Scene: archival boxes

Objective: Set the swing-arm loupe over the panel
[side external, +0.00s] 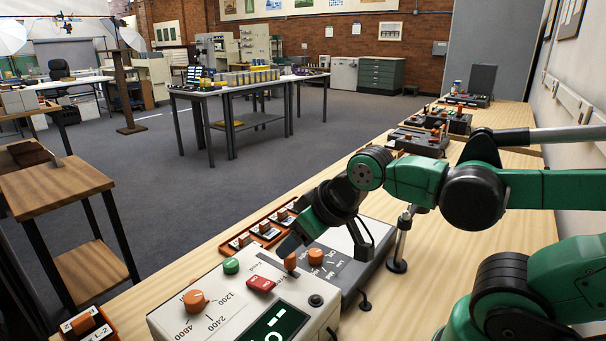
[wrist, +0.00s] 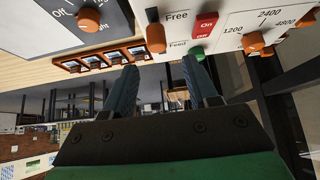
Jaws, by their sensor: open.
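A cream control panel (side external: 235,290) stands at the front of the bench, with an orange dial, a green button, a red rocker switch and an orange lever (side external: 290,262). The lever also shows in the wrist view (wrist: 155,38), beside the words Free and Feed. My gripper (wrist: 160,68) is open and empty, its two dark fingers apart near the panel's lever. A slim upright post on a round base (side external: 397,265) stands behind the grey box; it may belong to the loupe. I cannot make out a lens; my arm covers part of that area.
A grey box with an orange knob (side external: 315,257) adjoins the panel, with a row of orange-framed switches (side external: 262,230) beside it. More switch boxes (side external: 418,142) stand farther along the wooden bench. Bare bench lies between them.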

